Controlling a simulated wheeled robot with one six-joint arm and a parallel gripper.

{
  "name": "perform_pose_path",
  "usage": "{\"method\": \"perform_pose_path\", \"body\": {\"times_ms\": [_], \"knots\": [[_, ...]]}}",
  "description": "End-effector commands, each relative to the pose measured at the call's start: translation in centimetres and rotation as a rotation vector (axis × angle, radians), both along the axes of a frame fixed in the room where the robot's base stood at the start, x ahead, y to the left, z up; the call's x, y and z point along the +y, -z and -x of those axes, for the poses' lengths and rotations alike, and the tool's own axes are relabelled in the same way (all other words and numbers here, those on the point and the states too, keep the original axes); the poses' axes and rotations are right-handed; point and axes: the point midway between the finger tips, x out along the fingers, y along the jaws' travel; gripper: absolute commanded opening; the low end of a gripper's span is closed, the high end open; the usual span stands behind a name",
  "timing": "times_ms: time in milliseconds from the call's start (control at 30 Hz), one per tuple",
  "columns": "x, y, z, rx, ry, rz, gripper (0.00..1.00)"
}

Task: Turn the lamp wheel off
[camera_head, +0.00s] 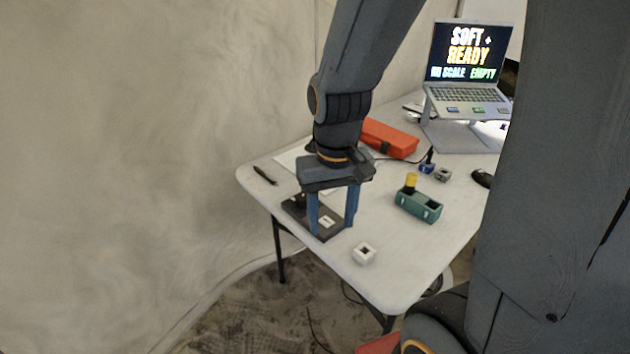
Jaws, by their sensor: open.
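My gripper (334,218) points down over the left part of the white table, its two blue fingers apart. A dark flat base (294,212) lies below and around the fingertips. A small white patch with a dark mark (327,222) shows between the fingers, on or above that base. I cannot tell whether the fingers touch the base. No lamp wheel can be made out for certain; it may be part of the dark base, which the gripper partly hides. No lit lamp shows there.
A white block with a dark hole (363,254) sits near the table's (390,275) front edge. A green holder (418,206) with a yellow cylinder (411,181) stands to the right. Behind are a red case (389,138) and a laptop (468,70) on a stand. A dark pen-like object (264,175) lies left.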

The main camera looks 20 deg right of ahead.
Motion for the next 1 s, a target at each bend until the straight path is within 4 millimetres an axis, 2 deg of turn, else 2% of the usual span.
{"method": "perform_pose_path", "body": {"times_ms": [133,300,400,500,700,867,1000], "knots": [[0.1,-0.9,-5.9,0.008,0.079,-0.001,0.49],[-0.1,-0.4,-12.9,0.014,0.190,0.000,0.49],[-0.1,0.4,-16.1,0.016,0.243,0.000,0.49],[-0.2,1.1,-18.5,0.017,0.285,0.001,0.49],[-0.2,2.1,-20.6,0.017,0.325,0.000,0.49],[-0.1,3.5,-20.8,0.020,0.330,0.001,0.49],[-0.1,5.5,-20.7,0.020,0.329,0.001,0.49]]}}
